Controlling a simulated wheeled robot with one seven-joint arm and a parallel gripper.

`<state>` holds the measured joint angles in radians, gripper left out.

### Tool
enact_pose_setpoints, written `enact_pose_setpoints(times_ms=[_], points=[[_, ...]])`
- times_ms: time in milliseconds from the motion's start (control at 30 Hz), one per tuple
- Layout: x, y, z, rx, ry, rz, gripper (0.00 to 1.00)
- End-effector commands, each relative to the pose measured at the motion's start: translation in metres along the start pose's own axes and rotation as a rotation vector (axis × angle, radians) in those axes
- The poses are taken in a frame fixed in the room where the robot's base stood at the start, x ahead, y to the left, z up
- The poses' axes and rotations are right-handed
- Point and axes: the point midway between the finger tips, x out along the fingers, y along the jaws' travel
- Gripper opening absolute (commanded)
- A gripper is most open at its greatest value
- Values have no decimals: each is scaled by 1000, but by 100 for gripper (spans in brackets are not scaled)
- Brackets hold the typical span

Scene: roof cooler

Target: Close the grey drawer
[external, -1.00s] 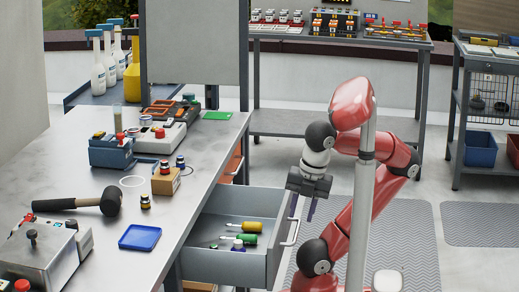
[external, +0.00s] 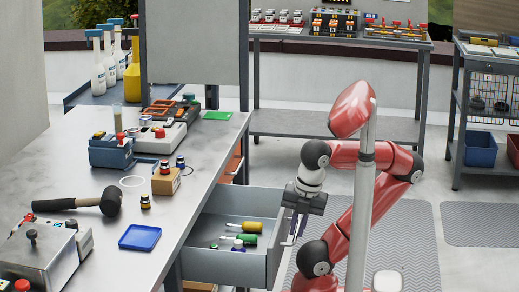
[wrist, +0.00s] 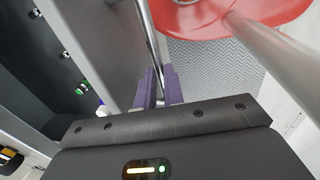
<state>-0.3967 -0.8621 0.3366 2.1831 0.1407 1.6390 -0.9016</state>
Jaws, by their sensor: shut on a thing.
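The grey drawer (external: 225,265) stands pulled out from under the workbench in the external view, with a few small items inside. Its metal bar handle (wrist: 147,35) runs between my purple fingertips in the wrist view. My gripper (external: 295,228) is at the drawer's front, pointing down, with its fingers closed around the handle. In the wrist view my gripper (wrist: 158,88) is also on the handle, with the drawer's front panel (wrist: 105,40) to its left. Part of the handle is hidden behind the fingers.
Inside the drawer lie a yellow-handled screwdriver (external: 250,226) and a green-handled one (external: 246,239). The workbench (external: 95,245) above carries a hammer (external: 100,202), a blue tray (external: 139,237) and several devices. An orange drawer (external: 233,165) is further back. Floor mats lie to the right.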

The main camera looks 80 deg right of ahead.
Motion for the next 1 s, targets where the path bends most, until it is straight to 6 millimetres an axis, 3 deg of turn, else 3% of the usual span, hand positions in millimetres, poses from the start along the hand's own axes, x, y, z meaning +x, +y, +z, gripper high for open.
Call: enact_pose_setpoints(times_ms=[267, 467, 1000], points=[[0, 1, 0, 0, 0, 0, 0], [4, 18, 0, 0, -1, -2, 0], [25, 135, -1, 1, -1, -3, 0]])
